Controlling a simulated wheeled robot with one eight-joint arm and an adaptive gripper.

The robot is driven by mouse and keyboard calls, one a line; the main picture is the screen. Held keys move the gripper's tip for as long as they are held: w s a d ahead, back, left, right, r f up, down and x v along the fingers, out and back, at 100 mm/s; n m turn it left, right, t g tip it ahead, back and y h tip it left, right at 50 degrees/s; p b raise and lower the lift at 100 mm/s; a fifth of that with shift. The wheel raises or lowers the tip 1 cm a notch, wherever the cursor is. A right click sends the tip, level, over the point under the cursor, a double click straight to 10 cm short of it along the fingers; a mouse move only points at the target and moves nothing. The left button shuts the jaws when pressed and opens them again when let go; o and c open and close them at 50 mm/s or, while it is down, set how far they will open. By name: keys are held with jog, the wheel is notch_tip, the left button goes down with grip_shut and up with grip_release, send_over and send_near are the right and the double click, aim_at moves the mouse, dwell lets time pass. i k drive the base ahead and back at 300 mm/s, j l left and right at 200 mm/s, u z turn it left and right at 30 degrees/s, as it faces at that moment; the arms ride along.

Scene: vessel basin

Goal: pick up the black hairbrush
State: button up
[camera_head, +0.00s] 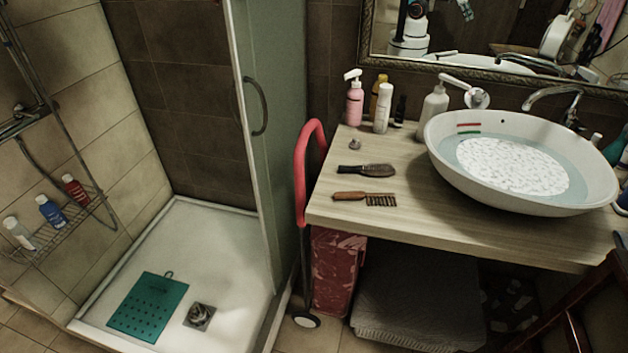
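The black hairbrush (367,170) lies flat on the light wooden counter (385,222), left of the basin. Its handle points left and its wider head lies to the right. A brown wooden comb-like brush (366,198) lies just in front of it, nearer the counter's front edge, with a small gap between them. My gripper is not in view, so its distance from the hairbrush cannot be seen.
A white vessel basin (598,193) fills the counter's right side. Bottles, including a pink one (354,104), stand along the back. A small knob-like object (354,144) sits behind the hairbrush. A red rail (301,175) rises by the left edge. A mirror hangs above.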

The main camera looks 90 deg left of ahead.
aim_at(374, 170)
jog(key=u, duration=2.65)
